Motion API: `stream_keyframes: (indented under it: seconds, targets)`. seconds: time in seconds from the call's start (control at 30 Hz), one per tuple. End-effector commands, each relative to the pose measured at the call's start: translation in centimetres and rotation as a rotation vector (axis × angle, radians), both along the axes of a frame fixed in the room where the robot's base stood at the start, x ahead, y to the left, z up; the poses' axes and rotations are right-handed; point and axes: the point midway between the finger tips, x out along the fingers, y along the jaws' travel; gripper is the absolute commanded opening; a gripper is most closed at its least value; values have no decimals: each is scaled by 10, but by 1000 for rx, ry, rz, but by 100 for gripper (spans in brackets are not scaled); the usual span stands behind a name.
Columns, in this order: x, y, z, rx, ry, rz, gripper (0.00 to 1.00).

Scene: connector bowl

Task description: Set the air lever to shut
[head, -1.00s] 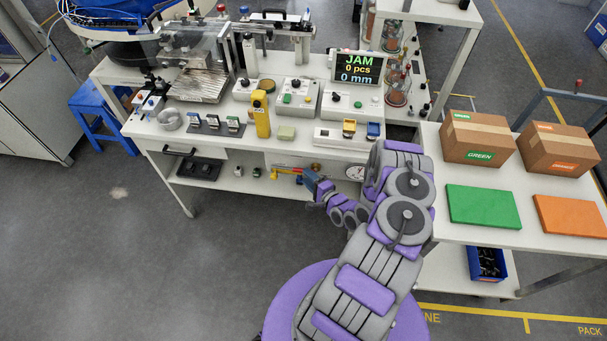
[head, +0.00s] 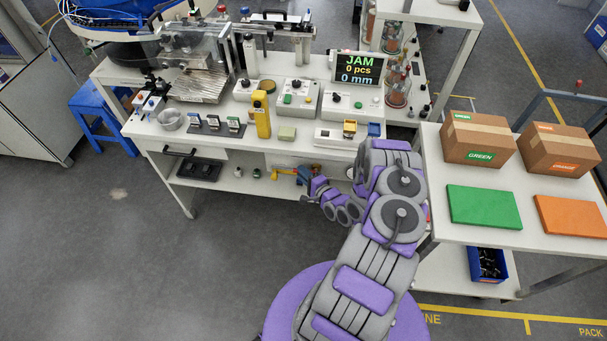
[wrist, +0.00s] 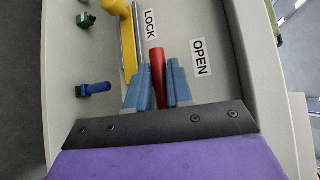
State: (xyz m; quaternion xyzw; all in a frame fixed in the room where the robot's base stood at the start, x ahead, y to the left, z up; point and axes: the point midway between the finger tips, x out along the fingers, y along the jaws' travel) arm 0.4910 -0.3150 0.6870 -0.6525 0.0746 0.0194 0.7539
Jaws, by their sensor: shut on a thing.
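The red air lever (wrist: 157,66) stands between the two blue fingers of my gripper (wrist: 158,92) in the wrist view. The gripper is shut on it. A yellow bar (wrist: 128,45) runs beside the lever on the left. A LOCK label (wrist: 150,23) lies near the lever's tip and an OPEN label (wrist: 198,57) to its right. In the head view my gripper (head: 305,180) is at the lower shelf under the bench, next to a yellow part (head: 283,172). There the red lever is mostly hidden.
The bench top (head: 215,148) overhangs the shelf. The wrist view shows a blue-handled part (wrist: 93,89) and a green part (wrist: 85,20) to the left. A black tray (head: 199,168) sits on the shelf's left. A display (head: 359,68) reads JAM.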

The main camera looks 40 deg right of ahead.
Motion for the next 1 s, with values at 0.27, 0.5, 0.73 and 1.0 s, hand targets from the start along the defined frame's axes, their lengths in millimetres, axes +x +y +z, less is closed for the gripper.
stream_keyframes:
  seconds: [0.27, 0.5, 0.73, 1.0]
  targets:
    - [0, 0, -1, 2, 2, 0, 0]
    - [0, 0, -1, 2, 4, -1, 0]
    - [0, 0, -2, -18, 30, -1, 0]
    - [0, 2, -7, -113, 148, 1, 0]
